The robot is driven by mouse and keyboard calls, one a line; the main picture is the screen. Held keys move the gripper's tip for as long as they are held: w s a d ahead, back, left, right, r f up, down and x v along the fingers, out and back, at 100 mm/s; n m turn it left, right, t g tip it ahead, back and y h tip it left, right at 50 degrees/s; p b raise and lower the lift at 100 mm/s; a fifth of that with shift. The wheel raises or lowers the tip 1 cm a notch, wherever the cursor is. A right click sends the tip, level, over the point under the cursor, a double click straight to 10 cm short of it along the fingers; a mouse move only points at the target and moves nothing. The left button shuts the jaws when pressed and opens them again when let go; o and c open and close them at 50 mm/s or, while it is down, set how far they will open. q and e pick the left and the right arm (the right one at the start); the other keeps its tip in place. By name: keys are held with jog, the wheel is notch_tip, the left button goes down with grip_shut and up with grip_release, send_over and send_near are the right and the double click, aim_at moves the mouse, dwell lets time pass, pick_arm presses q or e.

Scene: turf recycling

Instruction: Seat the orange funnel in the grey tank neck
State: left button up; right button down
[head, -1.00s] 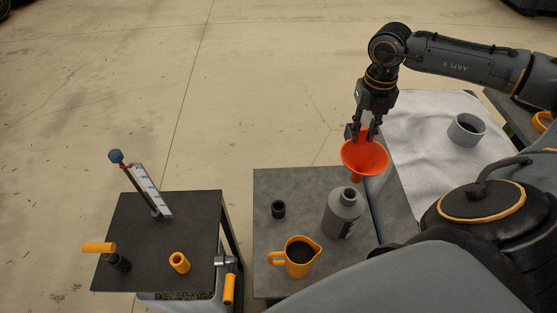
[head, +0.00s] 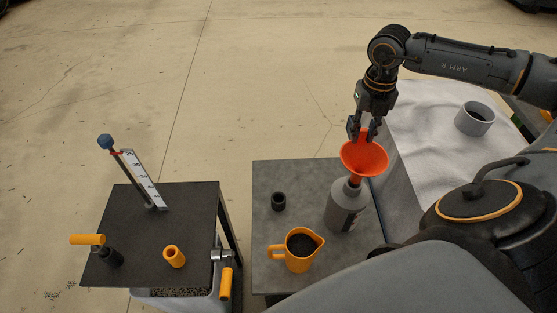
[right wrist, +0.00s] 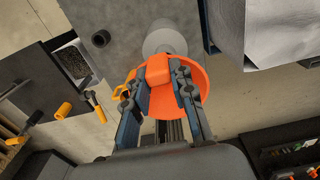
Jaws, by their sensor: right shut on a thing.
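The orange funnel (head: 364,159) hangs bowl-up under my right gripper (head: 364,128), which is shut on its rear rim side. The funnel's spout points down at the neck of the grey tank (head: 347,208); I cannot tell whether the tip is inside the neck or just above or behind it. The tank stands upright on the grey table. In the right wrist view the funnel (right wrist: 160,103) sits between the fingers and the tank (right wrist: 165,40) shows beyond it, its neck hidden by the funnel. My left gripper is not in view.
An orange jug with dark contents (head: 300,262) and a black cap (head: 278,201) stand left of the tank on the grey table (head: 270,175). A grey ring (head: 474,119) sits on the white cloth at right. A black table (head: 135,210) stands at left.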

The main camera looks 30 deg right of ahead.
aim_at(360, 143)
dwell(0.3)
jog(key=shift+b, duration=0.85)
dwell(1.6)
jog(key=shift+f+b, duration=2.6)
jog(key=shift+f, duration=0.25)
jog(key=c, duration=1.1)
grip_release()
jog(key=shift+o, duration=0.2)
jog(key=shift+r, duration=0.15)
